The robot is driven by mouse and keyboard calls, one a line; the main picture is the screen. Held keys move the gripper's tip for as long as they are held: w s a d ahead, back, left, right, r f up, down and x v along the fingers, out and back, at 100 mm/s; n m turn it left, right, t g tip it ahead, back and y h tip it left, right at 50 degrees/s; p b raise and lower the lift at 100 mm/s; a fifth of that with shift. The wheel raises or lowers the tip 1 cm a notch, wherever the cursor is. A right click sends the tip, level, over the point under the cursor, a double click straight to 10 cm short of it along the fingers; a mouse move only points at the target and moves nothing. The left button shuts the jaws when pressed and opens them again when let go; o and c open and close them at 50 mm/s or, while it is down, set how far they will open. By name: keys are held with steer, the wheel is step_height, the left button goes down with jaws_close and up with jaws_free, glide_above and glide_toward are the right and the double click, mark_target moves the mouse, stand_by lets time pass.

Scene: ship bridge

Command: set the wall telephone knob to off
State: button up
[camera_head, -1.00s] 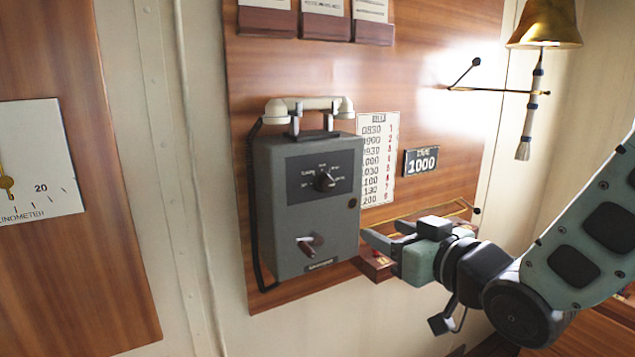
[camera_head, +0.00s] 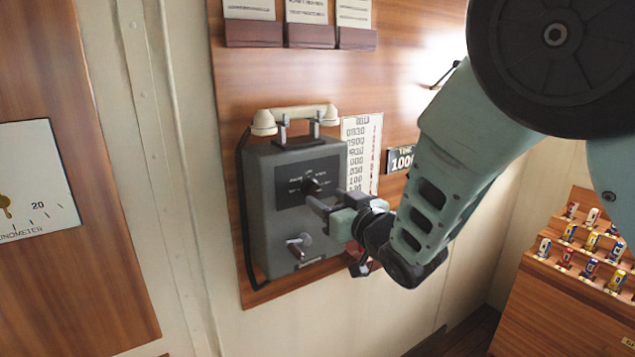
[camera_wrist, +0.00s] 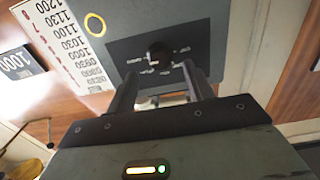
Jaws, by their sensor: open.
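The grey wall telephone box (camera_head: 262,225) hangs on a wooden panel, with a cream handset (camera_head: 296,116) on the cradle on top. Its black knob (camera_head: 312,187) sits on a dark dial plate (camera_head: 291,179); the labels are too small to read. A small crank (camera_head: 297,246) is lower on the box. My gripper (camera_head: 318,205) is at the box's front, just below and right of the knob. In the wrist view the open fingers (camera_wrist: 157,75) point at the dial plate, with the knob (camera_wrist: 159,53) between and beyond their tips. No grip on the knob shows.
A schedule sheet (camera_head: 362,150) and a time sign (camera_head: 399,160) are on the panel right of the box. Card holders (camera_head: 312,37) are above. A black cord (camera_head: 243,210) runs down the box's left side. A rack of small cans (camera_head: 582,245) stands at right.

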mark_target(315, 191)
steer(key=p+x, duration=0.1)
steer(key=x, duration=0.3)
steer(key=shift+w+a+p, duration=0.25)
steer(key=shift+w+p, duration=0.1)
steer(key=c, duration=1)
